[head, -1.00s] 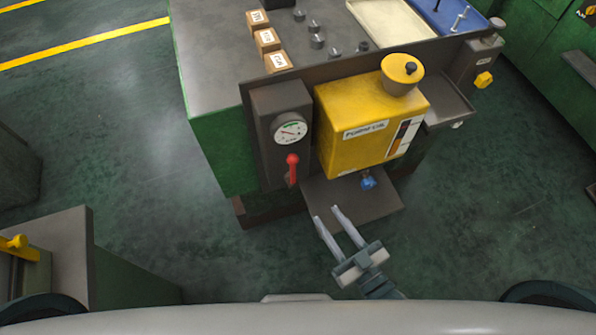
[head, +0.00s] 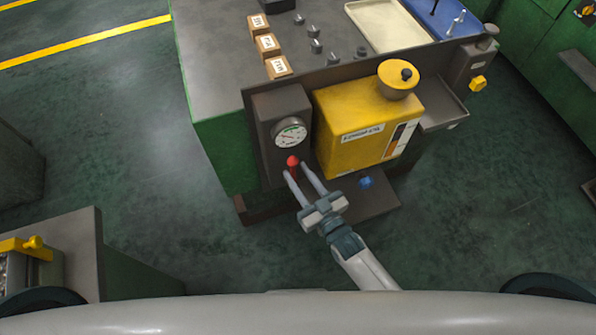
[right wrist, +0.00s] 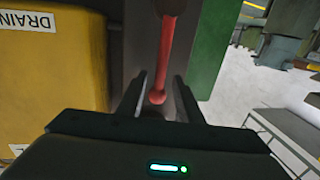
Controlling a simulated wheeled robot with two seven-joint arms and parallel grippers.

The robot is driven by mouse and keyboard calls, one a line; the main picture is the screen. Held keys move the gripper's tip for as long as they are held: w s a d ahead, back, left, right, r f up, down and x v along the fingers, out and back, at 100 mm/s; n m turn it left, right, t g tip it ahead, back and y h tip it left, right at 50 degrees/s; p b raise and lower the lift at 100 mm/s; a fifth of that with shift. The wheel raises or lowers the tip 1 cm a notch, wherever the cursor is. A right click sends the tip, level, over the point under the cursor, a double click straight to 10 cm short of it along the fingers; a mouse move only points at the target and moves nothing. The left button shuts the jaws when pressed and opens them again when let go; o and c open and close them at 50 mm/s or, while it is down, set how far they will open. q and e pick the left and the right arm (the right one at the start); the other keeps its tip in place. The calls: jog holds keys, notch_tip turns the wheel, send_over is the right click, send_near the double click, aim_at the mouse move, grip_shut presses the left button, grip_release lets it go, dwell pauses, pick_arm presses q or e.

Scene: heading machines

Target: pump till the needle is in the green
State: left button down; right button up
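The round gauge (head: 290,133) is on the front of a dark pump box (head: 266,105); its needle is too small to read for certain. The red pump lever (head: 293,163) is below the gauge. My right gripper (head: 298,170) is open with its fingers either side of the lever. In the right wrist view the red lever (right wrist: 158,95) hangs between the two open fingers, its rounded end near the gripper's palm; I cannot tell whether a finger touches it. My left gripper is not in view.
The bench (head: 215,60) holds wooden blocks and metal parts. Open green floor (head: 480,220) is at right.

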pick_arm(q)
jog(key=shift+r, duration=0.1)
pick_arm(e)
jog(key=shift+w+a, duration=0.2)
jog(key=shift+w, duration=0.1)
grip_shut()
